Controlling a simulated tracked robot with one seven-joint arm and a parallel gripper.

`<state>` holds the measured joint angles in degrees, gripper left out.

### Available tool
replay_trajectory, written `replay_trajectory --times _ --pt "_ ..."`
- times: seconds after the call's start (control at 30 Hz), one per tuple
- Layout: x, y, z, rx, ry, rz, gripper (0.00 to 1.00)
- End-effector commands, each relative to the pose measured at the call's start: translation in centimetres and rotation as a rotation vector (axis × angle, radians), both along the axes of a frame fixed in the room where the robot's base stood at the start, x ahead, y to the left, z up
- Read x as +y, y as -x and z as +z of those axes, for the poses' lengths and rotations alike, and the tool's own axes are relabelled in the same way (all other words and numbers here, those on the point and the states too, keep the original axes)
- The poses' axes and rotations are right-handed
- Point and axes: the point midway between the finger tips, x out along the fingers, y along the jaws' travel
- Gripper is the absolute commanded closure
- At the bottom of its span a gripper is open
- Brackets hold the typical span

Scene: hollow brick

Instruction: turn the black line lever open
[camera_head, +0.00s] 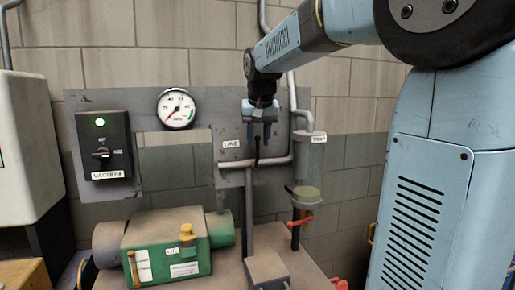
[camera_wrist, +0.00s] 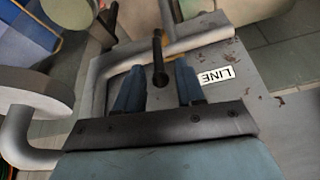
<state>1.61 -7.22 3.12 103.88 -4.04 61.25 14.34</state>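The black line lever (camera_wrist: 160,68) shows in the wrist view as a thin dark handle with a rounded end, mounted on the pipe beside the "LINE" label (camera_wrist: 216,75). My gripper (camera_wrist: 158,74) is open, with one blue finger on each side of the lever and a visible gap to both. I cannot tell how deep the lever sits between the fingers. In the head view my gripper (camera_head: 259,134) points down in front of the grey panel, just right of the "LINE" label (camera_head: 231,144). The lever (camera_head: 257,152) is small there and partly hidden by the fingers.
A pressure gauge (camera_head: 176,108) and a black vacuum switch box (camera_head: 104,145) with a green light are on the panel at left. A clear cylinder (camera_head: 306,190) with a red handle (camera_head: 300,220) is at right. A green pump (camera_head: 168,246) stands below.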

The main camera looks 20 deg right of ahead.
Motion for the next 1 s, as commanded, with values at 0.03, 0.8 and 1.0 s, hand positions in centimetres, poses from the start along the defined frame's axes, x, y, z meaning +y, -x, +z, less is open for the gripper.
replay_trajectory --times 0.03,0.8,1.0 --pt "-0.1 -0.3 -0.8 0.002 0.000 0.000 0.62" --pt "-0.2 -1.4 -3.5 -0.001 0.001 0.001 0.74" --pt "-0.1 -1.4 -3.5 -0.001 0.000 0.001 0.94"
